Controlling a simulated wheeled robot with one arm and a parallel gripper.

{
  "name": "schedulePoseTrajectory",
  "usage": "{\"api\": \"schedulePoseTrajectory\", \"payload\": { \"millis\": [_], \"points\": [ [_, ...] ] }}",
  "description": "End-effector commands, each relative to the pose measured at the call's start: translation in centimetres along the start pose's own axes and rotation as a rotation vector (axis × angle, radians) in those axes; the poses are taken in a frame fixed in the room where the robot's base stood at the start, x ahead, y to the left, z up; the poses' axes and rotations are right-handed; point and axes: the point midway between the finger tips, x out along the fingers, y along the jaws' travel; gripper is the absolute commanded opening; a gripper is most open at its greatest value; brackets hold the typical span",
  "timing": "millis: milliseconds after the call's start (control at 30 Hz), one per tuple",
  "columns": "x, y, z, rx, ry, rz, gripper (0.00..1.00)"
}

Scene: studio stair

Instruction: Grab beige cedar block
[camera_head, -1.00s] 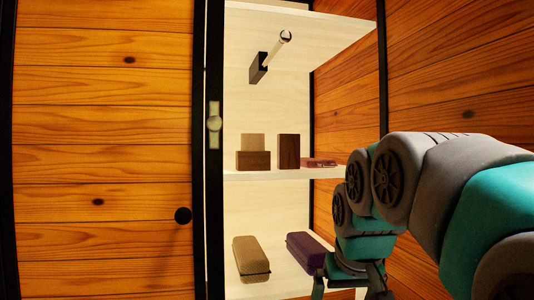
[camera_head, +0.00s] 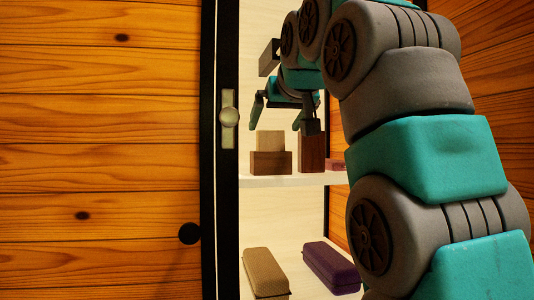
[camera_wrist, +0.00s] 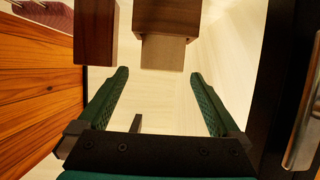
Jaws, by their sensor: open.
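The beige block (camera_head: 270,140) is on the middle shelf, rising above a brown wooden block (camera_head: 271,164); I cannot tell whether it rests on that block or stands behind it. In the wrist view the beige block (camera_wrist: 163,53) shows just beyond the fingertips, roughly centred between them, next to the brown block (camera_wrist: 166,18). My gripper (camera_head: 279,112) is open and empty, just above the blocks in the head view. Both green fingers (camera_wrist: 160,76) show apart in the wrist view.
A taller dark brown block (camera_head: 312,155) stands close by on the right; a reddish flat item (camera_head: 335,164) lies beyond it. A tan case (camera_head: 264,272) and a purple case (camera_head: 331,267) lie on the lower shelf. A black door frame (camera_head: 228,200) bounds the left.

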Motion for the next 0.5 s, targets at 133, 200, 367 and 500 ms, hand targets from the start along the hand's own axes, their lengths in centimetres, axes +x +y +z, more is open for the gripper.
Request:
{"api": "schedulePoseTrajectory", "payload": {
  "millis": [133,200,367,500],
  "points": [
    [0.9,-0.1,-0.2,-0.001,0.006,-0.002,1.00],
    [1.7,-0.1,-0.1,-0.001,0.005,-0.002,1.00],
    [2.8,-0.1,-0.2,-0.001,0.006,-0.001,1.00],
    [4.3,-0.2,-0.1,-0.001,0.006,-0.001,1.00]
  ]
}}
